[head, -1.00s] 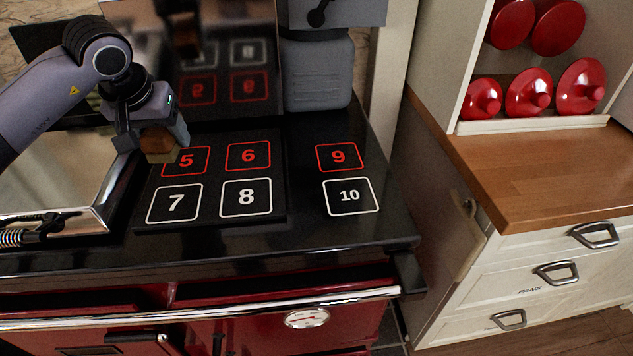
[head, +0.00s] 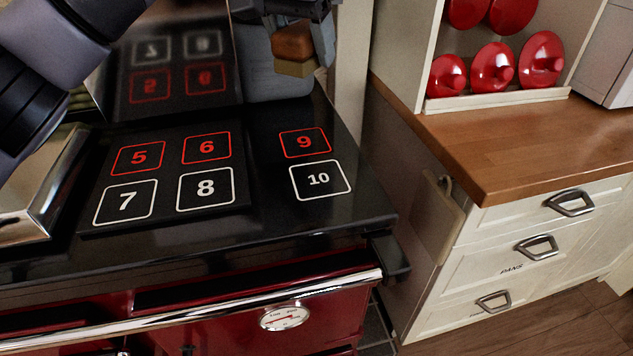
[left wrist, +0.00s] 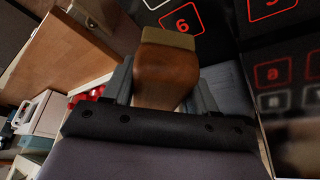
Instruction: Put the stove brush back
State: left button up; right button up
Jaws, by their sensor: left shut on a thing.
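The stove brush (head: 293,42) has a brown wooden body with a pale tan strip along its lower edge. My left gripper (head: 297,30) is shut on it and holds it raised at the top of the head view, in front of the grey box-shaped thing behind the stove. In the left wrist view the brush (left wrist: 166,70) sits between the two fingers of the left gripper (left wrist: 160,85), its tan end pointing away from the palm. My right gripper does not show.
The black stove top (head: 270,215) bears numbered squares and is otherwise clear in the middle. A metal lid (head: 30,200) lies at left. A wooden counter (head: 500,140) with drawers stands at right, below a shelf of red lids (head: 493,67).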

aim_at(319, 174)
pick_arm(q)
jog(key=shift+s+d+r, duration=0.15)
jog(key=shift+s+d, duration=0.05)
jog(key=shift+d, duration=0.35)
jog(key=shift+s+d+f, duration=0.1)
jog(key=shift+d+f, duration=0.1)
notch_tip(319, 174, down, 19)
jog(key=shift+f+b, duration=0.15)
jog(key=shift+b, duration=0.25)
jog(key=shift+f, duration=0.1)
jog(key=shift+f, duration=0.15)
jog(key=o, duration=1)
